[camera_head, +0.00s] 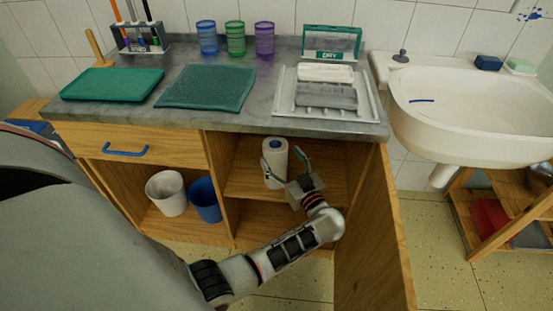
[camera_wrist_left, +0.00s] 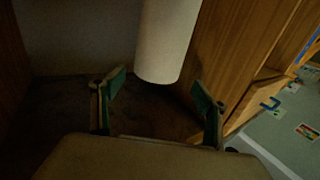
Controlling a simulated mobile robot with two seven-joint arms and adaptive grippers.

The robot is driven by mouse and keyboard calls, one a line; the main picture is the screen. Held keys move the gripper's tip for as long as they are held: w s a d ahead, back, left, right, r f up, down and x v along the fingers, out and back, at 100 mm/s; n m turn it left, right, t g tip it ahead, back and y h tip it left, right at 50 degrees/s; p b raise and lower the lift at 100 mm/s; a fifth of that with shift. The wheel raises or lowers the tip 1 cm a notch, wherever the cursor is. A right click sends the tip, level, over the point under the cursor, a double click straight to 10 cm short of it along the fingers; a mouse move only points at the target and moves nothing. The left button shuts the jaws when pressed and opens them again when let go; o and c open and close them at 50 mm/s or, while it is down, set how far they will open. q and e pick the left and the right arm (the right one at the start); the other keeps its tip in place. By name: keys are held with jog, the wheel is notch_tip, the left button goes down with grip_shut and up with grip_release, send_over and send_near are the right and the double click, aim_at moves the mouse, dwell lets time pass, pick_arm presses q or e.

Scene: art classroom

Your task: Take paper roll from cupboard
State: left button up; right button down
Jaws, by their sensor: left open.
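The white paper roll (camera_head: 274,148) stands upright on the upper shelf inside the open right section of the wooden cupboard (camera_head: 245,190). Its dark blue core end faces up. My left gripper (camera_head: 284,160) reaches into the cupboard at the roll's front right, with its fingers open. One finger is at the roll's front left and the other is at its right. In the left wrist view the white roll (camera_wrist_left: 166,45) lies ahead between the two open fingertips; I cannot tell whether either touches it. My right gripper does not show.
The open cupboard door (camera_head: 375,235) stands to the right of my arm. A white bin (camera_head: 166,193) and a blue bin (camera_head: 205,200) stand in the left section. The grey countertop (camera_head: 260,113) overhangs the shelf. A sink (camera_head: 470,120) is at the right.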

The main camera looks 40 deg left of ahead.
aim_at(281, 154)
pick_arm(q)
jog(key=shift+w+a+f+b, duration=0.25)
jog(key=shift+w+a, duration=0.15)
jog(key=shift+a, duration=0.15)
jog(key=shift+w+a+f+b, duration=0.2)
jog(key=shift+w+a, duration=0.2)
jog(key=shift+a, duration=0.1)
jog(key=shift+x, duration=0.9)
jog(key=shift+w+a+r, duration=0.1)
jog(key=shift+r, duration=0.2)
jog(key=c, duration=1.6)
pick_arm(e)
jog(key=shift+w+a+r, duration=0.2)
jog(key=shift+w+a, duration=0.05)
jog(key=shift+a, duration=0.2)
pick_arm(q)
jog(key=shift+r, duration=0.1)
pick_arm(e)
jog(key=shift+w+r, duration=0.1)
